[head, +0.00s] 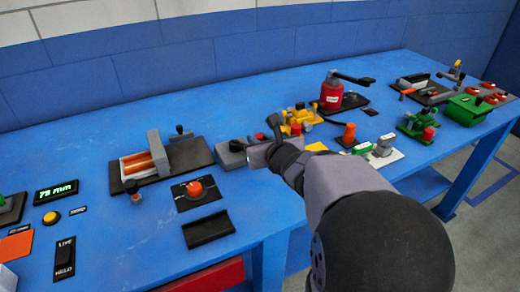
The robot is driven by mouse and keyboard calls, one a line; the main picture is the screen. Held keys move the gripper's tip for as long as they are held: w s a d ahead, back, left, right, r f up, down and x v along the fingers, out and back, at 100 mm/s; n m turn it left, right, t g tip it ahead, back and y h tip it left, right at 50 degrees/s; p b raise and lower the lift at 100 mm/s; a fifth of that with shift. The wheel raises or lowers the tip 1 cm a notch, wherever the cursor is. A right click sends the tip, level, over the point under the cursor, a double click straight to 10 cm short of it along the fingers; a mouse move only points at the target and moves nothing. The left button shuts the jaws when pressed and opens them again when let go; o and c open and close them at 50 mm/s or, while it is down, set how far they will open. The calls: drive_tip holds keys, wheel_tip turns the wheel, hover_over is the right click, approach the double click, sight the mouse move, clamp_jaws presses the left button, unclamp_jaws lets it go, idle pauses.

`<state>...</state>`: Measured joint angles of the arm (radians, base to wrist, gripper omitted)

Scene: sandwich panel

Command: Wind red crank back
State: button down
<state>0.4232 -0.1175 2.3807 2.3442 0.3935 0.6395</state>
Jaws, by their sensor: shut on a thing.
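My gripper (267,143) is in the middle of the bench, reached over from the lower right. It is shut at the right end of a grey box (231,154) on a dark base. A small red part (258,137) shows right at the jaws and looks like the red crank; most of it is hidden by my gripper, so its angle cannot be told. A separate red drum (331,96) with a black lever stands farther back, apart from my gripper.
On the blue bench (110,195), a spring fixture (146,160) and a red button (195,188) are to the left. A yellow device (297,117) is just behind my gripper. An orange-topped post (349,133) and green devices (416,124) are to the right.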

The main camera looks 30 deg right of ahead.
drive_tip(key=shift+s+a+f+m+h+b, duration=0.15)
drive_tip(key=shift+a+m+h+b, duration=0.35)
drive_tip(key=shift+b, duration=1.8)
drive_tip(key=shift+s+r+m+h+b, duration=0.1)
drive_tip(key=shift+r+m+h+b, duration=0.2)
drive_tip(key=shift+h+b, duration=0.35)
drive_tip(key=c, duration=1.6)
unclamp_jaws()
wheel_tip(320, 180, up, 10)
drive_tip(key=p, duration=0.9)
drive_tip(key=shift+p, duration=0.35)
